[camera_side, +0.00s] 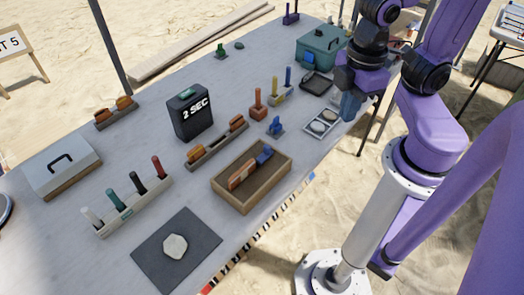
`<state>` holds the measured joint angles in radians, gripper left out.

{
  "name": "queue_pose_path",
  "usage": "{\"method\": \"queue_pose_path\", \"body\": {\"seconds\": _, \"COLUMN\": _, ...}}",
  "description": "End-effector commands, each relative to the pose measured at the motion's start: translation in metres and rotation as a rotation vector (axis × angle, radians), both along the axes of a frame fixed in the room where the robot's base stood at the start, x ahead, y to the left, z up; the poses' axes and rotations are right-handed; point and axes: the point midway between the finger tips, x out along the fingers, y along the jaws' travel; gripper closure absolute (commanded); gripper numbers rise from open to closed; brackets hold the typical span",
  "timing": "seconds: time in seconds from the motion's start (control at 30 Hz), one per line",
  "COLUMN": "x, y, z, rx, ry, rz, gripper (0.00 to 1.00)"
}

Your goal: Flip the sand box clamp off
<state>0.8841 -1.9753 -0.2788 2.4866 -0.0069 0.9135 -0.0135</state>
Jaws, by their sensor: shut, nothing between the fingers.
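No label marks which box is the sand box. A teal lidded box (314,55) with a dark handle stands at the far right of the table, partly behind my arm; it looks closed. A white box (62,170) with a black handle stands at the left.
An open wooden tray (222,196) holds orange and blue pieces. A dark mat (150,250) carries a pale stone.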

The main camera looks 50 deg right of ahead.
Motion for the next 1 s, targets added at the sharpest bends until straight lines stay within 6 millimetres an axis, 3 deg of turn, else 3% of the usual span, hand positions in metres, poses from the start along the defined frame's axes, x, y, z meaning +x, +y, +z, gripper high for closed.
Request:
{"method": "queue_pose_path", "body": {"seconds": 0.37, "x": 0.069, "y": 0.040, "z": -0.024, "rx": -0.150, "ry": 0.000, "rz": 0.146, "gripper": 1.00}}
{"method": "queue_pose_path", "body": {"seconds": 0.8, "x": 0.156, "y": 0.077, "z": -0.086, "rx": -0.328, "ry": 0.057, "rz": 0.358, "gripper": 1.00}}
{"method": "queue_pose_path", "body": {"seconds": 1.0, "x": 0.179, "y": 0.083, "z": -0.110, "rx": -0.376, "ry": 0.087, "rz": 0.427, "gripper": 1.00}}
